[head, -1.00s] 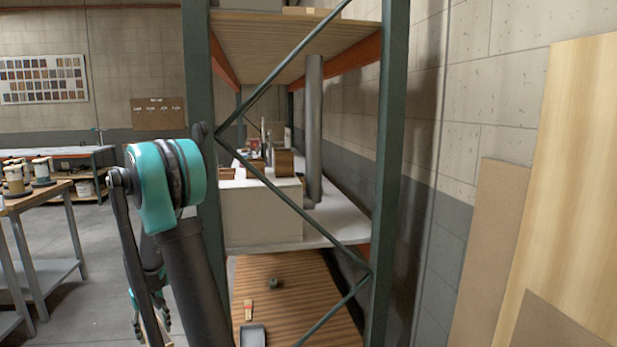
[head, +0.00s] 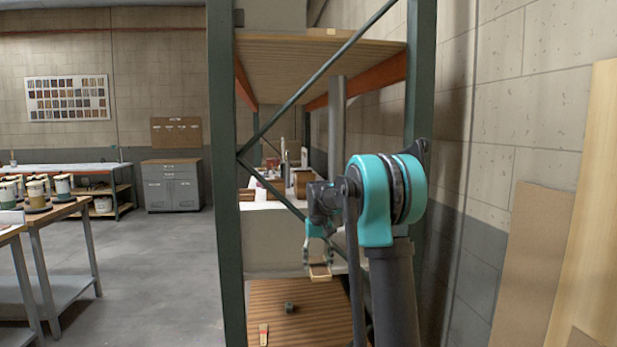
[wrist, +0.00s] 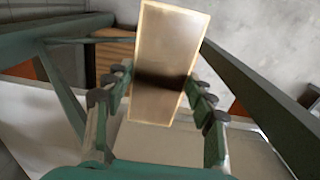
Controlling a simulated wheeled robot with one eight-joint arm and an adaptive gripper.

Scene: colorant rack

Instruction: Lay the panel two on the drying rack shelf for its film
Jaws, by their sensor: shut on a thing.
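My gripper (head: 320,262) is shut on a small flat wooden panel (head: 320,272), in front of the rack in the head view. In the wrist view the pale tan panel (wrist: 168,60) sticks out between the two fingers (wrist: 160,108), with a dark band across its middle. The tall rack has dark green posts (head: 224,180) and orange beams. I cannot tell which of its levels is the drying shelf.
A diagonal green brace (head: 290,105) crosses the rack's near end, close to my arm. The middle shelf holds boxes (head: 303,182) and a grey upright pipe (head: 336,125). Boards (head: 535,250) lean on the right wall. A bench with pots (head: 63,185) stands left, with clear floor between.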

